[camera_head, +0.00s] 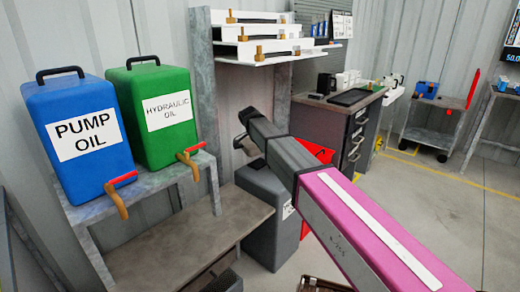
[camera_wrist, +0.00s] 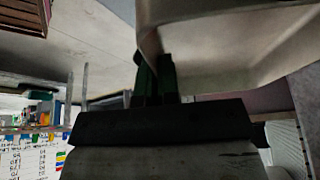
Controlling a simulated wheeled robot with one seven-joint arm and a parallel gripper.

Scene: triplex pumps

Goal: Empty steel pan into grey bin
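The steel pan (camera_wrist: 240,50) fills the upper right of the wrist view, pale and close to the camera. My gripper (camera_wrist: 154,65) has its dark fingers close together at the pan's near wall, shut on it. In the head view my gripper (camera_head: 246,117) is at the end of my pink and black arm, its fingers hidden. Only a small edge of the pan (camera_head: 243,146) shows there, above and behind the grey bin. The grey bin (camera_head: 267,222) stands on the floor with a white label, partly covered by my arm. The pan's contents cannot be seen.
A red bin (camera_head: 318,151) stands behind the grey bin. A metal stand with a blue pump oil can (camera_head: 80,120) and a green hydraulic oil can (camera_head: 155,112) is at left, above a low bench (camera_head: 185,240). A workbench (camera_head: 340,115) stands behind.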

